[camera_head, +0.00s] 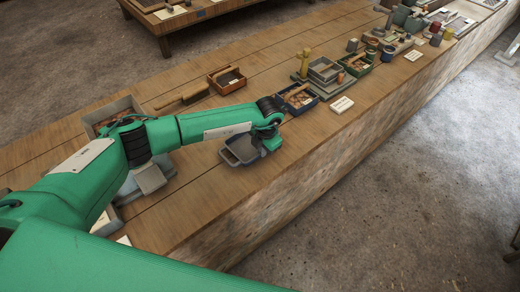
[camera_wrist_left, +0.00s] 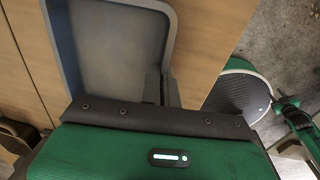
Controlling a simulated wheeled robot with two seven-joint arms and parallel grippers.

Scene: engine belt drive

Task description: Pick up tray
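The tray (camera_head: 232,156) is a shallow grey tray with a raised rim, near the front edge of the long wooden bench. In the left wrist view the tray (camera_wrist_left: 112,45) fills the upper left, with its plain floor and side walls showing. My left gripper (camera_head: 257,148) is at the tray's right side. In the left wrist view its two dark fingers (camera_wrist_left: 162,88) are close together, one on each side of the tray's right wall. Part of the tray is hidden by the gripper body. I cannot tell whether the tray is clear of the bench.
A wooden box (camera_head: 227,80) and a blue box (camera_head: 297,98) stand behind the tray. A larger grey bin (camera_head: 112,112) sits at the left behind my arm. A white card (camera_head: 342,104) and several parts lie to the right. Bare bench lies left of the tray.

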